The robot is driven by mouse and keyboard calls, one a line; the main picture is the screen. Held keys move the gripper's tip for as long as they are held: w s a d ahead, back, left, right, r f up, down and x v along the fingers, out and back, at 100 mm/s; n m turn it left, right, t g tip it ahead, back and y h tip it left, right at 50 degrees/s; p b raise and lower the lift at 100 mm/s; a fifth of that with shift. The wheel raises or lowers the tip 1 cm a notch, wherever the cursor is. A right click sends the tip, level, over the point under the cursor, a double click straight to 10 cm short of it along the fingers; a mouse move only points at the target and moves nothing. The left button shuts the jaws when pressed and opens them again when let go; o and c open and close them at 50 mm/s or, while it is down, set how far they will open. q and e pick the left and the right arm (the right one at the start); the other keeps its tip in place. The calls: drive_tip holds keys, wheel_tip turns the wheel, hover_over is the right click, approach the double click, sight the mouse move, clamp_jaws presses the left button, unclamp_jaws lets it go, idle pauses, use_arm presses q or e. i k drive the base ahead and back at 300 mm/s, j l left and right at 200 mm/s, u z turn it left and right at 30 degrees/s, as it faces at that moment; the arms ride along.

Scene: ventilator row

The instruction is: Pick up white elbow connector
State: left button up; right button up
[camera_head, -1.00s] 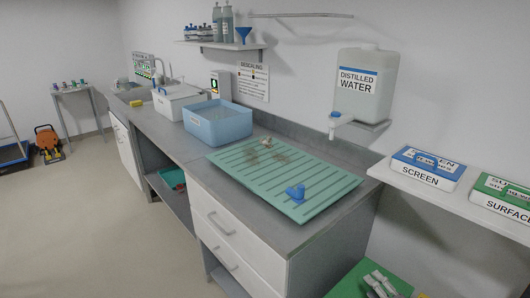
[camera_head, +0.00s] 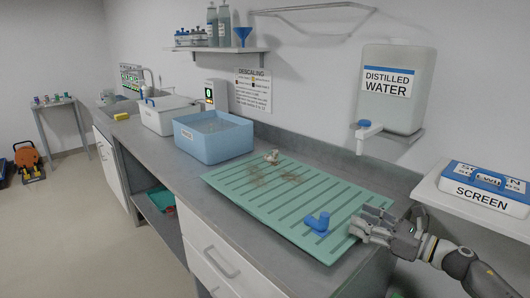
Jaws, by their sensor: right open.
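A small off-white piece (camera_head: 271,157), which looks like the white elbow connector, lies near the back edge of the green ribbed mat (camera_head: 232,187). It is too small to make out its exact shape. A blue elbow connector (camera_head: 318,222) lies on the front right part of the mat. My right gripper (camera_head: 357,223) is open and empty over the mat's right end, just right of the blue elbow and apart from it. It is well to the front right of the off-white piece. My left gripper is not in view.
A blue tub (camera_head: 213,144) and a white lidded box (camera_head: 168,116) stand left of the mat. A distilled water tank (camera_head: 392,88) with a tap hangs above its back right. A shelf with the SCREEN box (camera_head: 484,190) is at right. Brownish stains mark the mat.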

sight(273, 160)
drive_tip(key=i+j, duration=0.25)
drive_tip(key=i, duration=0.15)
drive_tip(key=i+j, duration=0.25)
drive_tip(key=i, duration=0.2)
drive_tip(key=i+j, duration=0.25)
drive_tip(key=i, duration=0.15)
